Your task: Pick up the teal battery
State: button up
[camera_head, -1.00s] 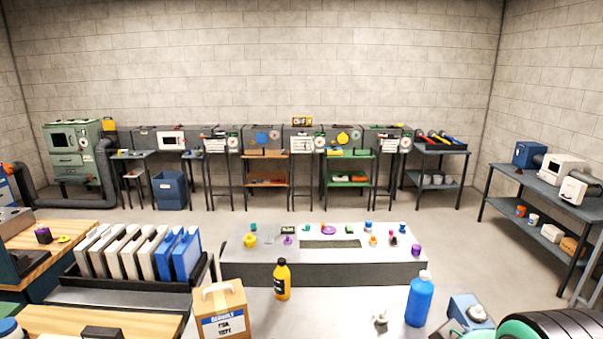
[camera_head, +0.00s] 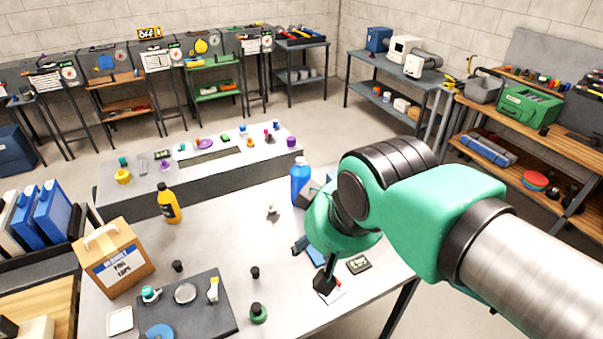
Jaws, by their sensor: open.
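I cannot pick out the teal battery for certain at this size. A small teal piece (camera_head: 123,161) stands at the back left of the grey raised bench, behind a yellow item. A teal and white piece (camera_head: 150,294) sits on the dark mat in front. A green piece with a black top (camera_head: 258,313) stands on the near table. My teal and black arm reaches in from the right, over the right part of the table.
A blue bottle (camera_head: 300,183) stands close left of my wrist. A yellow bottle (camera_head: 168,203) and a cardboard box (camera_head: 112,260) stand on the left. A dark mat (camera_head: 215,318) holds small parts. The table (camera_head: 215,240) is fairly clear in the middle.

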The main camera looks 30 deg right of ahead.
jog(key=w+d+r+n+g, duration=0.1)
jog(key=w+d+r+n, duration=0.15)
jog(key=w, duration=1.05)
jog(key=w+d+r+n, duration=0.1)
jog(key=w+d+r, duration=0.3)
jog(key=w, duration=0.9)
jog(key=w+d+f+n+g+y+p, duration=0.1)
jog(key=w+d+f, duration=0.2)
jog(key=w+d, duration=0.35)
jog(key=w+d+f+n+y, duration=0.1)
jog(key=w+d+f, duration=0.15)
jog(key=w, duration=0.75)
jog(key=w+d+f+n+y+p, duration=0.1)
jog(key=w+d+f+n, duration=0.2)
jog(key=w+d+f, duration=1.4)
notch_tip(320, 180, down, 4)
jog(key=shift+w+d+f, duration=0.15)
jog(key=shift+d, duration=1.1)
jog(key=shift+f, duration=0.1)
